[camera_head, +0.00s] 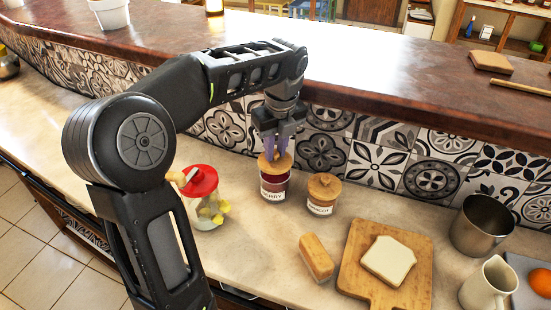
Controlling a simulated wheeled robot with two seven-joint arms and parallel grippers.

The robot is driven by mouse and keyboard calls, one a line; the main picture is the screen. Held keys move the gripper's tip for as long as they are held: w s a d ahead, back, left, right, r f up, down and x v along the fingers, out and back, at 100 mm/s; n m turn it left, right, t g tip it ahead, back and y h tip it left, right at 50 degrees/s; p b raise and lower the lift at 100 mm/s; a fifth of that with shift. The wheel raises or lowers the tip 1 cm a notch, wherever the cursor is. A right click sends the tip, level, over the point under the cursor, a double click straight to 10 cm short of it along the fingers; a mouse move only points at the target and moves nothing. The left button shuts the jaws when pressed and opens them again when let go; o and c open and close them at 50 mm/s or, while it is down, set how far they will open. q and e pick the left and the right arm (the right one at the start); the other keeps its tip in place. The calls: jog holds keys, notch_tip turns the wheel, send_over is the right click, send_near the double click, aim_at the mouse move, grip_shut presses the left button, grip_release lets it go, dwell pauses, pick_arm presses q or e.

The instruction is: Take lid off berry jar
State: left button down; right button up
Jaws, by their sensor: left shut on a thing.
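The berry jar (274,187), dark red with a white label, stands on the counter near the tiled wall. Its round wooden lid (275,163) is at the jar's mouth; I cannot tell whether it is seated or slightly raised. My left gripper (275,152) points down from above with its purple fingers shut on the lid. A second jar (321,204) with a wooden lid (324,184) and a white label stands close to the right of the berry jar. My right gripper is not in view.
A red-lidded glass container (205,205) stands left of the berry jar. In front lie a bread loaf piece (316,257) and a wooden board (362,285) with a bread slice (388,260). A metal cup (481,226) and cream pitcher (489,285) stand right. A raised ledge (400,90) runs behind.

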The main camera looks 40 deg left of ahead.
pick_arm(q)
notch_tip(320, 180, up, 3)
jog(key=shift+f, duration=0.1)
jog(key=s+d+b, duration=0.1)
jog(key=s+d, duration=0.2)
jog(key=s, duration=0.6)
jog(key=s+d+b, duration=0.1)
jog(key=s+d, duration=0.3)
jog(key=s, duration=0.5)
jog(key=shift+d, duration=0.25)
jog(key=shift+s+f, duration=0.1)
